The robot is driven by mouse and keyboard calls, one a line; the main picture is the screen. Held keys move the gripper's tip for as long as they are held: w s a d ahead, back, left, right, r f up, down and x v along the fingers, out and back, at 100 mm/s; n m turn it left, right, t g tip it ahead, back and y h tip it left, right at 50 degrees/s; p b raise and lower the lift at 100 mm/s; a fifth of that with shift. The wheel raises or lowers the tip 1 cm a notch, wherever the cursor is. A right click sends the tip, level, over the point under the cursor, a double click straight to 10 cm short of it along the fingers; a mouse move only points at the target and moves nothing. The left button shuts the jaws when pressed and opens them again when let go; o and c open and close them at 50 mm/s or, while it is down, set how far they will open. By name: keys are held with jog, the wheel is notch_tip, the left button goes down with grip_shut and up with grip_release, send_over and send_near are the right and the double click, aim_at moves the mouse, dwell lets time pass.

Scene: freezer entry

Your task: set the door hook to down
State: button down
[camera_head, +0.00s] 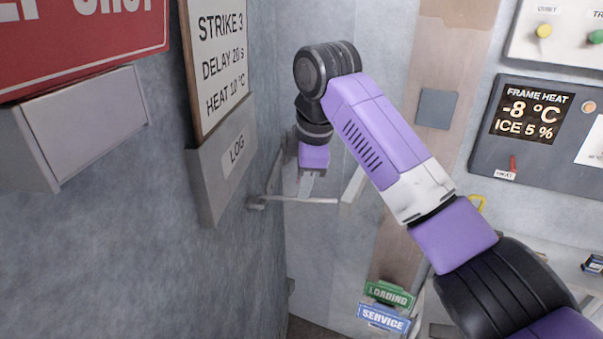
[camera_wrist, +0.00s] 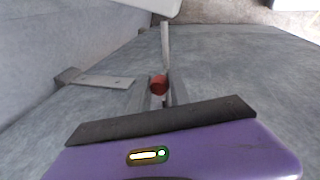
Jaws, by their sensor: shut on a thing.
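In the wrist view, a thin pale rod ends in a round red knob (camera_wrist: 158,85), which appears to be the door hook. My gripper (camera_wrist: 160,93) has its two grey fingers on either side of the knob and is shut on it. In the head view, my gripper (camera_head: 312,176) points down by the wall corner, near a thin metal bar (camera_head: 290,201) that stands out from the left wall. The knob cannot be made out in the head view. A flat metal bracket (camera_wrist: 98,80) is left of the fingers in the wrist view.
A LOG box (camera_head: 222,165) and a grey box (camera_head: 75,125) stick out from the left wall. A pale bar (camera_head: 352,186) is just right of my gripper. A control panel (camera_head: 550,130) is at right. Green LOADING (camera_head: 389,294) and blue SERVICE (camera_head: 384,318) signs sit low.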

jog(key=shift+f, duration=0.15)
jog(key=c, duration=1.2)
grip_release()
jog(key=shift+w+a, duration=0.1)
jog(key=shift+b+v, duration=0.95)
jog(key=shift+v, duration=2.95)
